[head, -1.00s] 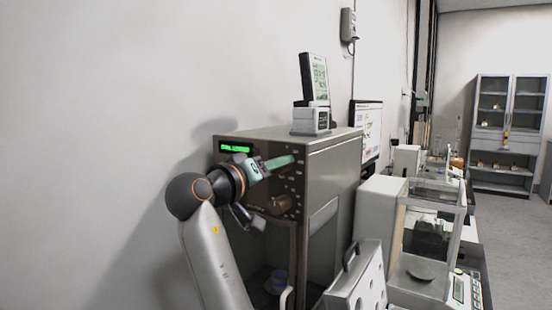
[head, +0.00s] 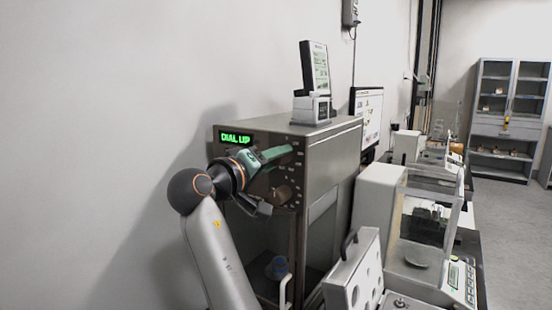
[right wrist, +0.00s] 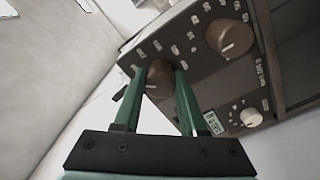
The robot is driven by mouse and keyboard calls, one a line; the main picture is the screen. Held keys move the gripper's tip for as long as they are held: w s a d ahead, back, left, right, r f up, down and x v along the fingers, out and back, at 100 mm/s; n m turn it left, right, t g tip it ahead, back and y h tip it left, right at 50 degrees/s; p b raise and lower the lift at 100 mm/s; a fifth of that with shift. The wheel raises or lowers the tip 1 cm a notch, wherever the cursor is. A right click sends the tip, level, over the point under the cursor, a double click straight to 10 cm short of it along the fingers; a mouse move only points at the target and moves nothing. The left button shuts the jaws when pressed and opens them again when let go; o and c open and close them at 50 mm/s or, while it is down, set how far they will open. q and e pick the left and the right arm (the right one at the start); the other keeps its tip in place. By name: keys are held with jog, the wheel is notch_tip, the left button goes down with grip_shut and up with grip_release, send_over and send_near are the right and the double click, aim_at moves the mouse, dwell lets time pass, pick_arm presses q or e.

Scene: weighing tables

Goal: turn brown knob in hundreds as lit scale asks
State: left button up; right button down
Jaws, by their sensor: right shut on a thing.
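The scale (head: 333,185) is a tall brown-grey cabinet with a green lit display (head: 235,138) reading "DIAL UP". My right gripper (head: 286,153) reaches its front panel from the left. In the right wrist view, its green fingers (right wrist: 160,76) are shut on a brown knob (right wrist: 158,82), one finger on each side. A second brown knob (right wrist: 231,39) with a white pointer mark is free beside it; a brown knob also shows below the gripper in the head view (head: 281,196). The printed labels are too small to read surely. My left gripper is out of view.
A small white knob (right wrist: 251,117) sits on the same panel. A grey case with a handle (head: 354,277) and a glass-sided balance (head: 425,225) stand to the right. A wall is behind.

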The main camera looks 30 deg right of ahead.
jog(key=shift+c, duration=2.2)
grip_release()
jog(key=b+v, duration=0.2)
jog(key=v, duration=1)
jog(key=shift+a, duration=0.25)
jog(key=shift+s+f, duration=0.1)
jog(key=shift+s, duration=0.05)
